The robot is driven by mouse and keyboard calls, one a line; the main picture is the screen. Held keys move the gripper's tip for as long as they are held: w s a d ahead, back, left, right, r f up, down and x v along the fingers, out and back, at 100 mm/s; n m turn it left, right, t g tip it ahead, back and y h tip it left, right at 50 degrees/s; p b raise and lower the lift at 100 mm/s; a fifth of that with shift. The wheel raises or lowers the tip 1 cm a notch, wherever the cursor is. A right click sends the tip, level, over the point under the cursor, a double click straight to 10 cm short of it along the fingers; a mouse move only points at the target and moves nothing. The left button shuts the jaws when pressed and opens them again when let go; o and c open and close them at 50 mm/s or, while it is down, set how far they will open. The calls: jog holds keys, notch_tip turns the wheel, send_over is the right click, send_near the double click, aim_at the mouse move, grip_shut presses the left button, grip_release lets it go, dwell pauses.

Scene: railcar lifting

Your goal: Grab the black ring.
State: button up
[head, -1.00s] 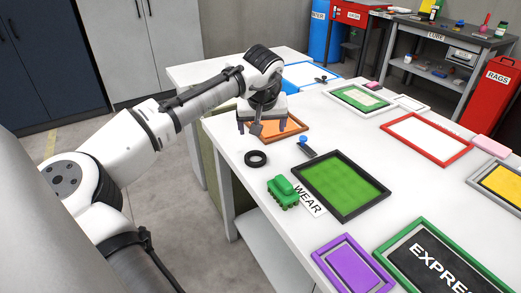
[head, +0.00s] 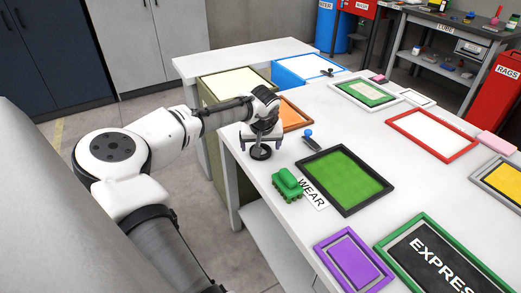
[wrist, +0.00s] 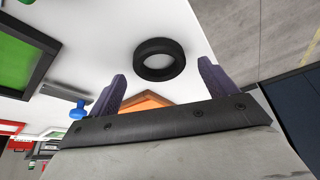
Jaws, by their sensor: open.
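The black ring (wrist: 160,76) lies flat on the white table in the wrist view, just beyond the fingertips and between their lines. In the head view the ring (head: 260,158) is partly hidden by my gripper (head: 262,147), which hangs above it. My gripper (wrist: 163,78) is open and empty, with its two dark purple fingers spread apart. The ring does not appear to be between the fingers, and I cannot tell the exact height of the fingertips above it.
A green toy railcar (head: 287,186) stands near the ring, beside the WEAR label (head: 313,194). A black-framed green panel (head: 344,181) lies to its right. A blue-knobbed tool (head: 309,136) and an orange frame (head: 294,115) are close to my gripper. The table's left edge is near.

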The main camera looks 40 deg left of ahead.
jog(key=shift+x, duration=1)
jog(key=c, duration=1)
jog(key=shift+r, duration=0.15)
jog(key=shift+c, duration=0.2)
